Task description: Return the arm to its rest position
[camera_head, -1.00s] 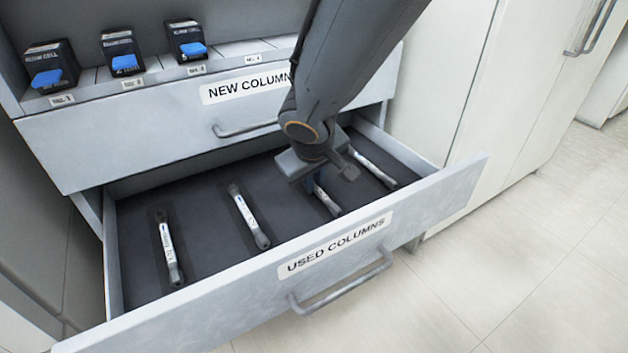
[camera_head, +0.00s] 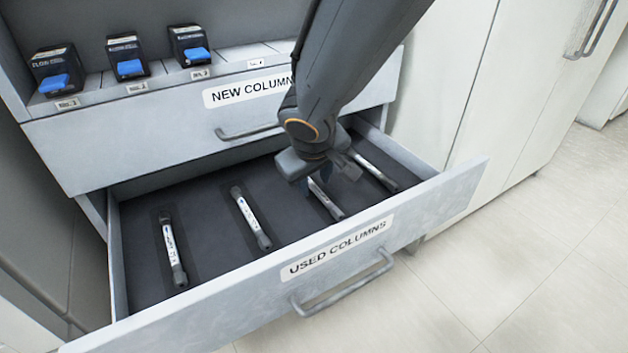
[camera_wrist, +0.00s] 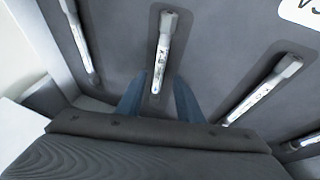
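My gripper (camera_head: 315,178) is over the right half of the open "USED COLUMNS" drawer (camera_head: 335,262), below my grey arm. In the wrist view its blue fingers (camera_wrist: 158,98) are spread apart with a gap between them, so it is open. A white column (camera_wrist: 162,50) with grey end caps lies in its dark slot, in line with the gap. The same column shows in the head view (camera_head: 326,200), its upper end hidden behind the gripper. Nothing appears held.
Other white columns lie in the drawer: left (camera_head: 170,250), middle (camera_head: 250,218) and far right (camera_head: 375,171). Above is the "NEW COLUMNS" drawer (camera_head: 150,140) with three dark boxes, one at the left (camera_head: 52,60). Floor (camera_head: 540,250) is clear at right.

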